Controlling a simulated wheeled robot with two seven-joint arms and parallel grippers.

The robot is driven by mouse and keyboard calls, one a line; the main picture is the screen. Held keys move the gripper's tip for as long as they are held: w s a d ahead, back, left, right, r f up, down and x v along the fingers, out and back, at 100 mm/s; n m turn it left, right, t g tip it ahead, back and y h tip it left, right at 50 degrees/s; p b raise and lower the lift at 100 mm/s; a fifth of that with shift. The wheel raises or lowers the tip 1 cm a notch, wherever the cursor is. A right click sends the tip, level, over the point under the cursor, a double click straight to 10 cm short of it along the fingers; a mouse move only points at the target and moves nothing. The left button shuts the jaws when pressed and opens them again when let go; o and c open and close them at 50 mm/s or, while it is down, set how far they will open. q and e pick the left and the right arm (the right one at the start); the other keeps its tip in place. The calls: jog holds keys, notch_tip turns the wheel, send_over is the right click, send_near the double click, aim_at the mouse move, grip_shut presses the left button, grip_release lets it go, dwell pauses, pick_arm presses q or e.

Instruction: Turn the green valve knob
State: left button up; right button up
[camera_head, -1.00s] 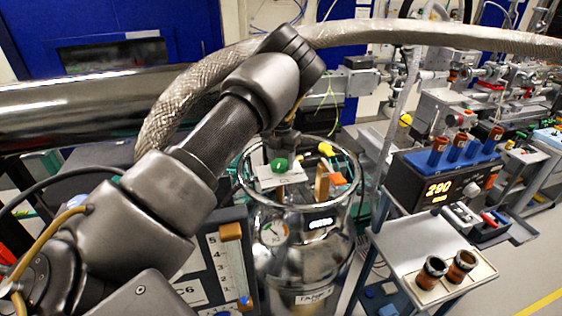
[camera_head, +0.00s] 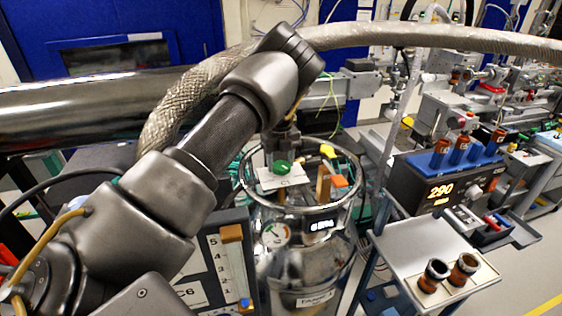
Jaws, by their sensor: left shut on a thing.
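The green valve knob (camera_head: 281,167) sits at the top of the large metal dewar vessel (camera_head: 306,262), inside its upper ring. A white tag (camera_head: 279,180) lies just beneath it. My left arm reaches in from the left and bends down over the vessel. My left gripper (camera_head: 281,153) points down and is shut on the green knob, its fingers partly hidden by my own wrist and the knob's small size in view. How far the knob is turned cannot be told. My right gripper is not in view.
Yellow (camera_head: 327,151) and orange (camera_head: 339,182) handles stand within the ring, right of the knob. A braided hose (camera_head: 430,36) arches behind my arm. A black display box (camera_head: 440,190) and a white cart top (camera_head: 425,253) with two brown cups stand right.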

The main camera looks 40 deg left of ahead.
aim_at(280, 164)
pick_arm(q)
jog(key=n, duration=0.6)
jog(key=shift+s+a, duration=0.1)
jog(key=shift+r+n, duration=0.1)
jog(key=shift+n, duration=0.3)
dwell(0.3)
jog(key=o, duration=1)
jog(key=shift+r+b, duration=1.9)
jog(key=shift+r, duration=3.45)
